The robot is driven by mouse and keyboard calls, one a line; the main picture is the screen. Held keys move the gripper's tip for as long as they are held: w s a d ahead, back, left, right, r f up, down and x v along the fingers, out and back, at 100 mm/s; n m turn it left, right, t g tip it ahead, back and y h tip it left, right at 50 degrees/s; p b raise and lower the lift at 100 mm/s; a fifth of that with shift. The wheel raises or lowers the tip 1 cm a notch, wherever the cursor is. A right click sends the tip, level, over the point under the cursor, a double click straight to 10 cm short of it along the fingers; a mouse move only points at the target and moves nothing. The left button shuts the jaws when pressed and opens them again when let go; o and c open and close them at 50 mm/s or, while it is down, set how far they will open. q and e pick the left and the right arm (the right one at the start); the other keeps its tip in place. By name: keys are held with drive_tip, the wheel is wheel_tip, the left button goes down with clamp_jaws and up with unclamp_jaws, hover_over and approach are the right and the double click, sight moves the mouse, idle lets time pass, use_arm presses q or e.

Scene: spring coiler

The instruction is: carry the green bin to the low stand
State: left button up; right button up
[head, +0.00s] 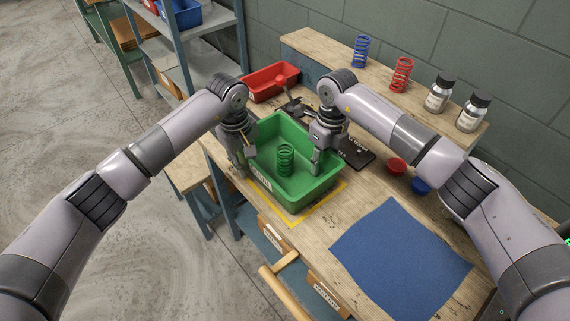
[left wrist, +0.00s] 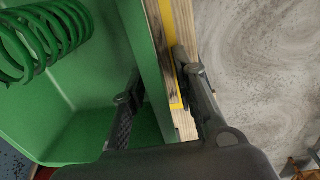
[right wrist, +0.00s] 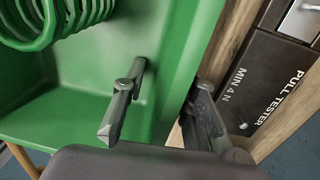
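The green bin (head: 307,187) sits on the wooden bench, over a yellow taped outline, with a green spring (head: 286,160) inside. My left gripper (head: 243,163) is at the bin's left wall; in the left wrist view its fingers (left wrist: 158,75) straddle that wall, one inside and one outside. My right gripper (head: 319,158) is at the right wall; in the right wrist view its fingers (right wrist: 168,78) also straddle the wall. Both look open, with no clear grip. A low wooden-topped stand (head: 186,172) shows partly at the bench's left, perhaps the low stand.
A red bin (head: 272,82) and a black pull tester (head: 356,154) are close to the green bin. A blue mat (head: 400,262) lies at the bench's front right. A raised shelf (head: 310,44) holds springs and bottles. The floor (head: 60,150) at left is open.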

use_arm(q)
clamp_jaws()
use_arm(e)
clamp_jaws()
drive_tip(key=shift+r, duration=0.1)
idle(0.4)
